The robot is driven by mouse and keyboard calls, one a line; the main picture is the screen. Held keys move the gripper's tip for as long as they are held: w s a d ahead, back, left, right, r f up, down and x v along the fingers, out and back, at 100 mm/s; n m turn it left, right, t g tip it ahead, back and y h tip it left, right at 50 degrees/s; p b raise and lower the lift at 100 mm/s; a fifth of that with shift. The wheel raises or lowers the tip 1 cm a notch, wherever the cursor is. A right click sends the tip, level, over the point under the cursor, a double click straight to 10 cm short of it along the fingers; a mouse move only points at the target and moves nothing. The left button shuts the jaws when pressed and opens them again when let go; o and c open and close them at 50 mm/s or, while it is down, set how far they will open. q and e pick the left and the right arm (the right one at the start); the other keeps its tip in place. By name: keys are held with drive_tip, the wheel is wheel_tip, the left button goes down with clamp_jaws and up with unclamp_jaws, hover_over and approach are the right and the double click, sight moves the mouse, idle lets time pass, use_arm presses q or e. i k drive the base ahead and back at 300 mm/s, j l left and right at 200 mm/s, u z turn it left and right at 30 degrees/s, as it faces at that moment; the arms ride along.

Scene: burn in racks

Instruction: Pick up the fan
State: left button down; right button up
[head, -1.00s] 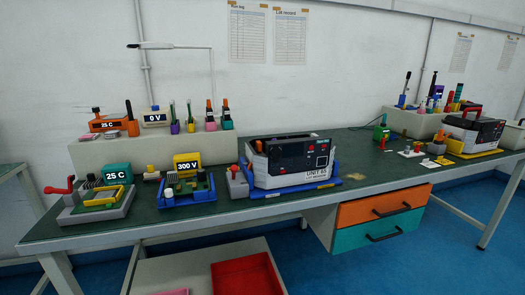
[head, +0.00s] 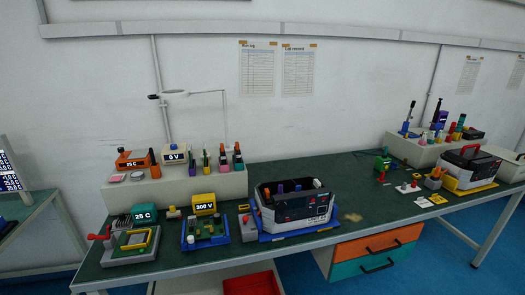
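I cannot pick out a fan for sure in the head view. The open-topped white and black unit (head: 312,211) stands on a blue base (head: 270,237) at the middle of the bench, with blue, purple and orange parts showing inside it. A small green device (head: 383,163) stands on the bench farther right; I cannot tell what it is. Neither of my grippers is in view.
The green-topped bench (head: 372,198) has free room right of the unit, beside a brown patch (head: 351,217). A blue tray (head: 220,239) and a grey fixture (head: 128,255) stand left. A red-handled case (head: 470,168) stands right. Drawers (head: 381,243) hang below.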

sight(266, 198)
drive_tip(key=i+j, duration=0.15)
drive_tip(key=j, duration=0.25)
drive_tip(key=i+j+z, duration=0.1)
drive_tip(key=j, duration=0.25)
drive_tip(key=i+j, duration=0.2)
drive_tip(key=j, duration=0.2)
